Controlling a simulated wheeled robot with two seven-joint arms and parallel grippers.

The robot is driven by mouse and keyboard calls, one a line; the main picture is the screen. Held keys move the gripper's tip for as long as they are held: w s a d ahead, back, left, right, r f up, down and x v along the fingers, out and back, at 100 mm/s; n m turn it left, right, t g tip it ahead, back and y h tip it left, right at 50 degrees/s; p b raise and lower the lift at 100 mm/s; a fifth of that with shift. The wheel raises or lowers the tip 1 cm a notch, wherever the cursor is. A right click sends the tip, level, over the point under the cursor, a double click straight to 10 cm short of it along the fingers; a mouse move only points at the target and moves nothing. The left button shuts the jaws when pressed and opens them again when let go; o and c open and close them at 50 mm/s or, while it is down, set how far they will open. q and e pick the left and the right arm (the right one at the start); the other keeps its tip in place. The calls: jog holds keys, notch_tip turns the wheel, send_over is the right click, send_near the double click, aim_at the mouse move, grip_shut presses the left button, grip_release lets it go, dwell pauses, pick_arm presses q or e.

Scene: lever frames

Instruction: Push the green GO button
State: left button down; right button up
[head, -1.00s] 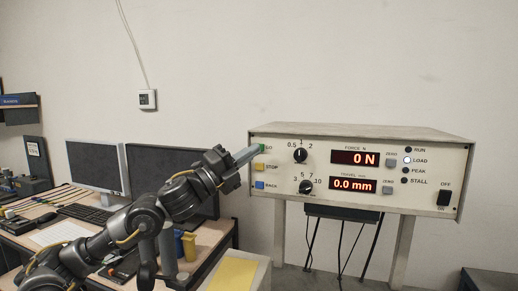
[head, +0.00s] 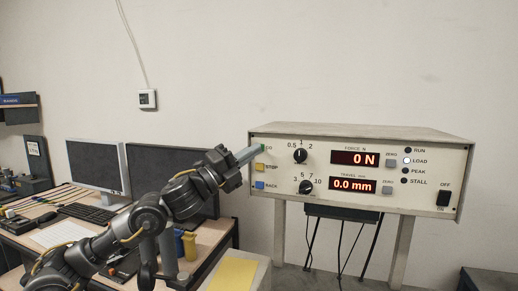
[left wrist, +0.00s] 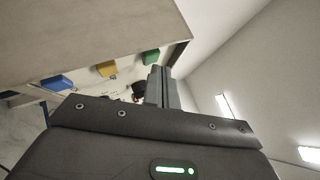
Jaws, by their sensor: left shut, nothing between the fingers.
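The green GO button (head: 263,147) is at the upper left of the control box's front panel (head: 340,199), mostly hidden behind my fingertips in the head view. The left wrist view shows the green button (left wrist: 151,57) right beside the fingertips. My left gripper (head: 256,151) is shut and empty, its tips at the GO button; it also shows in the left wrist view (left wrist: 159,72). I cannot tell whether the tips touch the button. My right gripper is not in view.
Below GO are the yellow STOP button (head: 259,167) and the blue BACK button (head: 259,185). The displays read 0 N (head: 355,158) and 0.0 mm (head: 353,185); the LOAD lamp (head: 407,160) is lit. A desk with monitors (head: 96,165) stands at left.

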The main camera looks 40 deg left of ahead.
pick_arm(q)
jog(key=shift+w+a, duration=0.15)
jog(key=shift+w, duration=0.2)
dwell(0.3)
dwell(0.4)
jog(key=shift+s+d+b, duration=0.25)
jog(key=shift+s+b, duration=0.2)
jog(key=shift+s, duration=0.3)
jog(key=s+b, duration=0.1)
jog(key=s+d+b, duration=0.1)
jog(key=s, duration=0.1)
jog(key=s+b, duration=0.1)
jog(key=b, duration=0.1)
jog(key=shift+s+d, duration=0.35)
